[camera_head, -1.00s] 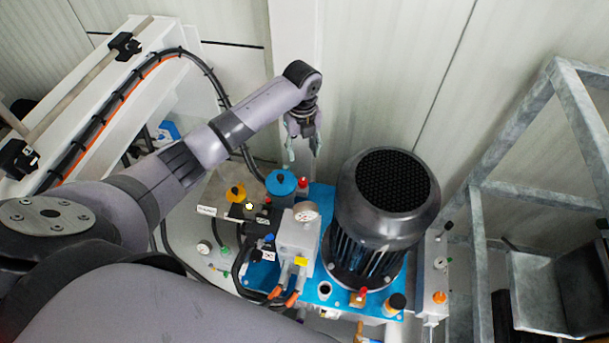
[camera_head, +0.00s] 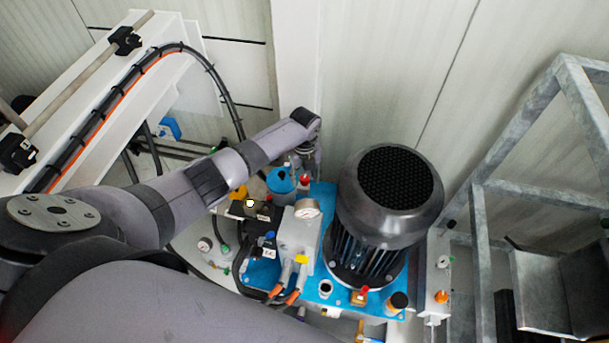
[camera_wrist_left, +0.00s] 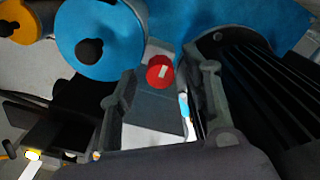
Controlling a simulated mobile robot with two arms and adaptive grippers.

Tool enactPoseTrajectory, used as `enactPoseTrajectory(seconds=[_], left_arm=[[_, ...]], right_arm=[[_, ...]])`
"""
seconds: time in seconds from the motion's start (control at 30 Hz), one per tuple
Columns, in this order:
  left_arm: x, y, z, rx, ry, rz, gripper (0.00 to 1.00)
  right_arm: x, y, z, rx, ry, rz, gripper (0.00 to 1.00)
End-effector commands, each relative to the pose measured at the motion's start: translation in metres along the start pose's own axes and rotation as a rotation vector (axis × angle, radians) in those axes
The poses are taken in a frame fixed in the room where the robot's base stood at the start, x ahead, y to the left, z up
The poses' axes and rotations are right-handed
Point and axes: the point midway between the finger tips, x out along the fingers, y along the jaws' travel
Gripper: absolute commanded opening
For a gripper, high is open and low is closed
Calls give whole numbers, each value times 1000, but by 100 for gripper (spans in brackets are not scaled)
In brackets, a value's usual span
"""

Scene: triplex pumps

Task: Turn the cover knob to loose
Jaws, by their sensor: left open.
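My left gripper (camera_head: 306,166) reaches down over the back of the blue pump plate (camera_head: 320,198). In the left wrist view the gripper (camera_wrist_left: 165,88) has its two fingers well apart. A red round knob (camera_wrist_left: 160,74) with a pale mark shows between and beyond the fingertips, not gripped; its depth from the tips is hard to tell. The red knob also shows in the head view (camera_head: 304,180). Just left of it is a blue round cap (camera_head: 281,182) with a small dark knob on top (camera_wrist_left: 89,52). I cannot tell which knob is the cover knob. My right gripper is not in view.
A large dark motor (camera_head: 388,205) stands close on the right of the gripper. A yellow cap (camera_wrist_left: 22,20) lies left of the blue cap. A white wall post (camera_head: 297,60) rises behind.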

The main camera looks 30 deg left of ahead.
Motion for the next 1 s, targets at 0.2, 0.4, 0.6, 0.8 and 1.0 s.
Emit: enactPoseTrajectory(seconds=[0.2, 0.4, 0.6, 0.8, 1.0], left_arm=[[0, 0, 0, 0, 0, 0, 37], [-1, 0, 0, 0, 0, 0, 24], [-1, 0, 0, -1, 0, 0, 10], [-1, 0, 0, -1, 0, 0, 0], [-1, 0, 0, -11, 0, 0, 0]], right_arm=[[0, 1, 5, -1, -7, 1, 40], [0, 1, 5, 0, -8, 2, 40], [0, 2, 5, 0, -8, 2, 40], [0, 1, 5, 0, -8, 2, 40], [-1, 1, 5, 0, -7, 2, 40]])
